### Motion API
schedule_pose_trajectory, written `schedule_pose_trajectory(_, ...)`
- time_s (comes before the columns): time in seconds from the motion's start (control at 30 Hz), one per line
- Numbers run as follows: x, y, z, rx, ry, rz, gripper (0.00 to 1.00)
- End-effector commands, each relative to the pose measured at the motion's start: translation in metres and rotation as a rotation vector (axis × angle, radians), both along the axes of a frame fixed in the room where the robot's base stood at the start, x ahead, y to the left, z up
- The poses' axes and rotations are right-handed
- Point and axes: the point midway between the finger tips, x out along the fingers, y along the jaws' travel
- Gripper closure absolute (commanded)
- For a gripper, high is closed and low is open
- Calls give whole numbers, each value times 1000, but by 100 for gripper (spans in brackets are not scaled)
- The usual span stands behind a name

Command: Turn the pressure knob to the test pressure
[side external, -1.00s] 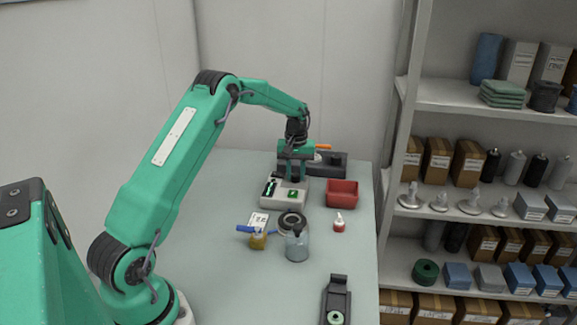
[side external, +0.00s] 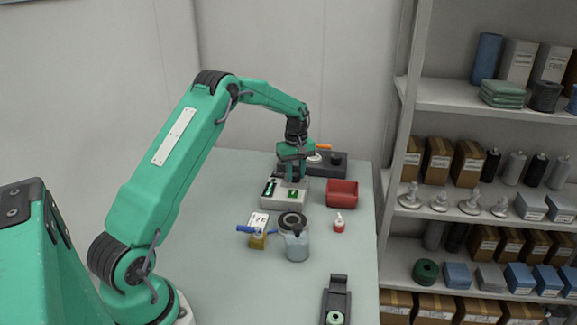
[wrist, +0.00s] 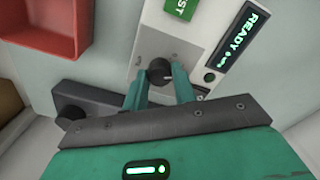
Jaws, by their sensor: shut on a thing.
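The pressure knob (wrist: 159,72) is a small dark round knob with a light pointer line, set in a grey plate on the tester. The tester is a pale box (side external: 270,198) with a green button and a lit display, which reads "READY" in the wrist view (wrist: 238,37). My gripper (wrist: 160,82) is shut on the knob, with one green finger on each side of it. In the side view my gripper (side external: 292,178) is over the back of the tester, and the knob is hidden there.
A red bin (side external: 342,192) stands right of the tester. A dark fixture (side external: 335,160) is behind it. The table's front middle is clear.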

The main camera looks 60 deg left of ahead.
Motion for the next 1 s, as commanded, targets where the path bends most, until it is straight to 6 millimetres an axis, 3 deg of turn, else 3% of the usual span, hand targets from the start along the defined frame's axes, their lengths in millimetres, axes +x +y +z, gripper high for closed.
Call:
schedule_pose_trajectory(0.17, 0, 1, 2, 1, -3, 0, 96)
schedule_pose_trajectory(0.2, 0, 1, 2, 1, -3, 0, 66)
schedule_pose_trajectory(0.3, 0, 1, 1, 2, -2, 0, 51)
schedule_pose_trajectory(0.67, 0, 0, 3, 1, -1, -1, 51)
schedule_pose_trajectory(1.0, 1, 1, 35, 2, -5, -1, 51)
